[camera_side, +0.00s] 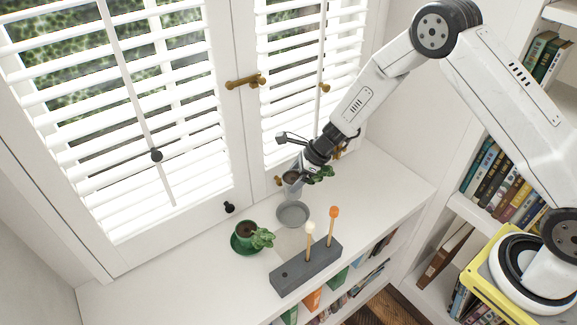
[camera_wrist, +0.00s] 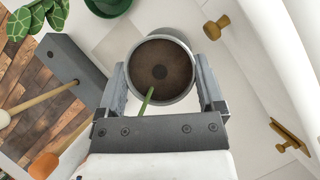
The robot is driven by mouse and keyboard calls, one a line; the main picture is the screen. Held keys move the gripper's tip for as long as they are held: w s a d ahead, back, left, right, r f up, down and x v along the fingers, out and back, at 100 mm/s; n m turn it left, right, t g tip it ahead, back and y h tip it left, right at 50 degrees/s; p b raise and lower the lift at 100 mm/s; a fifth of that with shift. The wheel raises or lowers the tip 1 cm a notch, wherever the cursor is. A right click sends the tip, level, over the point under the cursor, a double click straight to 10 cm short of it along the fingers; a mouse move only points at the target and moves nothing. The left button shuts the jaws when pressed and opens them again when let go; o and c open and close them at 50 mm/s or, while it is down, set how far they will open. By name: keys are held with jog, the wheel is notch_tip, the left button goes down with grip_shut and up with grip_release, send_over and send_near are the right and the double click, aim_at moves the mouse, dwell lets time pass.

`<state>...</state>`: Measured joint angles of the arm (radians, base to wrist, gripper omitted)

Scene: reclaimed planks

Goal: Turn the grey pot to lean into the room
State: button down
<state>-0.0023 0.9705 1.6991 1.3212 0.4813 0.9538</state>
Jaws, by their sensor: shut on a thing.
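The grey pot (camera_side: 292,189) is held between the two fingers of my gripper (camera_wrist: 161,70), beside the shuttered window. In the wrist view the pot (camera_wrist: 163,101) shows from above, with dark soil and a green stem running toward the gripper body. Its leaves (camera_side: 321,174) point right in the side view, along the window side and toward my arm. The leaves are out of the wrist view. A round grey saucer (camera_side: 293,215) lies on the white sill just below the pot, which appears raised off it.
A green pot with a leafy plant (camera_side: 248,237) stands left of the saucer. A dark grey block (camera_side: 306,268) with a pale-tipped and an orange-tipped stick stands in front. White shutters (camera_side: 180,110) with brass knobs rise behind. The sill (camera_side: 385,190) is clear on the right.

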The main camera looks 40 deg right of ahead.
aim_at(286, 178)
jog(key=shift+r, duration=0.15)
jog(key=shift+r, duration=1.35)
jog(key=shift+m+t, duration=0.4)
jog(key=shift+m, duration=0.3)
notch_tip(286, 178, down, 9)
jog(key=shift+f, duration=0.15)
jog(key=shift+f, duration=0.2)
jog(key=shift+f, duration=1.3)
